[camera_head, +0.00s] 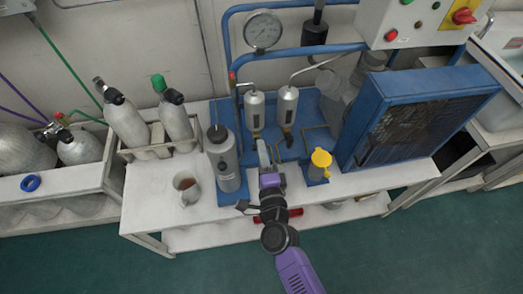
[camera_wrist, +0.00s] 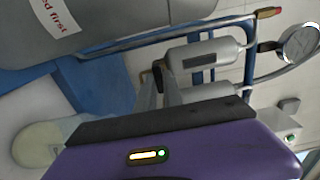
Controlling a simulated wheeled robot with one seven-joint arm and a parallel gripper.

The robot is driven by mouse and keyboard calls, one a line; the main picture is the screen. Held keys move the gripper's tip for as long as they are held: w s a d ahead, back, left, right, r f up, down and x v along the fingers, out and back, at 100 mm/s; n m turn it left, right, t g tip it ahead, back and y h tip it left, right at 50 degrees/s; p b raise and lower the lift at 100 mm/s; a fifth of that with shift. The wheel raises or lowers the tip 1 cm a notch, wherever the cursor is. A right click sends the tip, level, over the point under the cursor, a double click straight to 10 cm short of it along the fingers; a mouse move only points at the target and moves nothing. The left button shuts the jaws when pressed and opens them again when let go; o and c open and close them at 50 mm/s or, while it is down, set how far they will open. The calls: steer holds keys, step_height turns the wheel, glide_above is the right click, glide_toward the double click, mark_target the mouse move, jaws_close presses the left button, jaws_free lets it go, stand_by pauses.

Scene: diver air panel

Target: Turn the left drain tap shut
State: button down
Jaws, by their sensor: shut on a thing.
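Two silver separator cylinders hang side by side on the blue panel, the left one (camera_head: 254,111) and the right one (camera_head: 288,106). The left drain tap is at the lower end of the left cylinder, mostly hidden by my fingers. In the wrist view a small dark and brass part of it (camera_wrist: 157,71) shows at the end of the left cylinder (camera_wrist: 200,57). My gripper (camera_head: 263,150) is at this tap, its fingers (camera_wrist: 161,90) shut on it. The tap's angle cannot be made out. The right drain tap (camera_head: 289,139) hangs beside it, apart from my gripper.
A grey canister (camera_head: 223,160) stands close to the left of my gripper. A yellow-capped filler (camera_head: 320,160) stands close to the right. A mug (camera_head: 187,188) sits on the bench further left. A blue caged unit (camera_head: 405,120) stands right. A pressure gauge (camera_head: 263,30) is above.

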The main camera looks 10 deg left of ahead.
steer(key=shift+f, duration=0.1)
stand_by(0.3)
steer(key=c, duration=1.5)
jaws_free()
steer(key=shift+s, duration=0.15)
steer(key=v, duration=0.7)
steer(key=shift+s+d, duration=0.2)
steer(key=shift+s, duration=0.1)
